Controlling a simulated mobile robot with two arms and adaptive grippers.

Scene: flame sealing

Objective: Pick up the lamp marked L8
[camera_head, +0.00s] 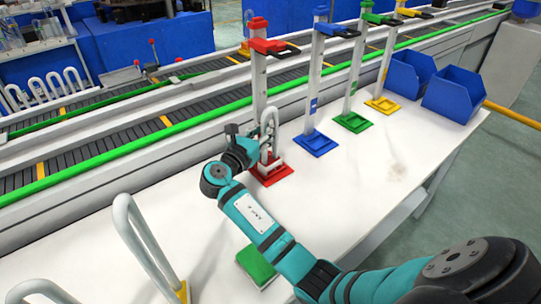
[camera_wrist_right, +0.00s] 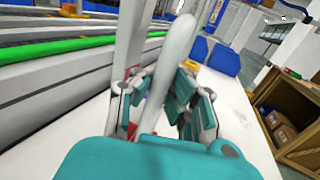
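A white looped tube lamp (camera_head: 270,121) stands upright at the red stand's post, over its red base (camera_head: 272,174). My right gripper (camera_head: 252,145) is beside this lamp at mid-table. In the right wrist view a white tube (camera_wrist_right: 180,45) runs between the fingers of my right gripper (camera_wrist_right: 160,95), one finger on each side and close to it. I cannot tell whether both fingers press on it. Other white looped tubes stand at the front left (camera_head: 145,245) and the bottom left corner (camera_head: 40,289). No L8 mark is readable. My left gripper is out of view.
Blue (camera_head: 314,142), green (camera_head: 353,121) and yellow (camera_head: 382,104) stands line the table's back edge. Blue bins (camera_head: 455,95) sit at the right end. A green block (camera_head: 256,264) lies near the front. A conveyor (camera_head: 130,135) runs behind the white table (camera_head: 370,175).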

